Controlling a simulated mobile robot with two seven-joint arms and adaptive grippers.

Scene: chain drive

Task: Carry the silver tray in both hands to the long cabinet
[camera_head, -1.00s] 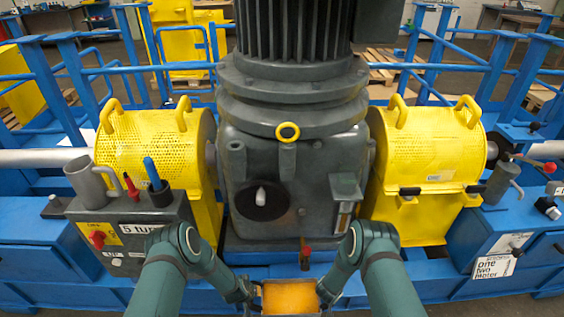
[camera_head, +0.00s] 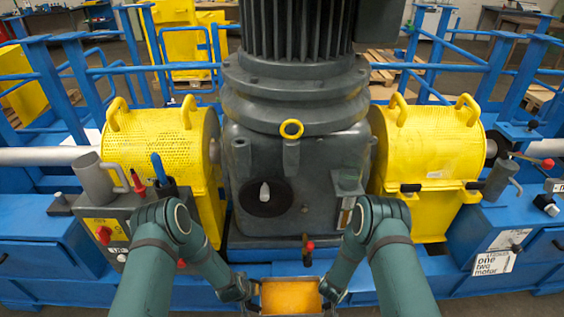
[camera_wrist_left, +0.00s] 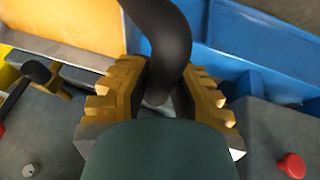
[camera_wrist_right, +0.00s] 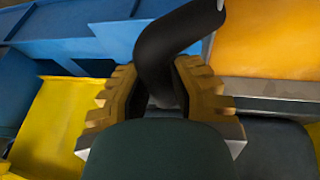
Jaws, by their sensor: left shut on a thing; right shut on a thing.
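In the left wrist view the fingers (camera_wrist_left: 160,100) are shut around a black curved handle (camera_wrist_left: 168,40). In the right wrist view the fingers (camera_wrist_right: 158,95) are shut around the other black handle (camera_wrist_right: 165,45). I cannot pick out the long cabinet for certain.
A large grey motor (camera_head: 295,180) on a blue frame (camera_head: 500,275) stands just beyond the tray. Yellow guards (camera_head: 160,150) (camera_head: 430,150) flank it. A grey control box (camera_head: 105,225) with a mug (camera_head: 97,178) is left. Blue railings and benches (camera_head: 515,18) lie behind.

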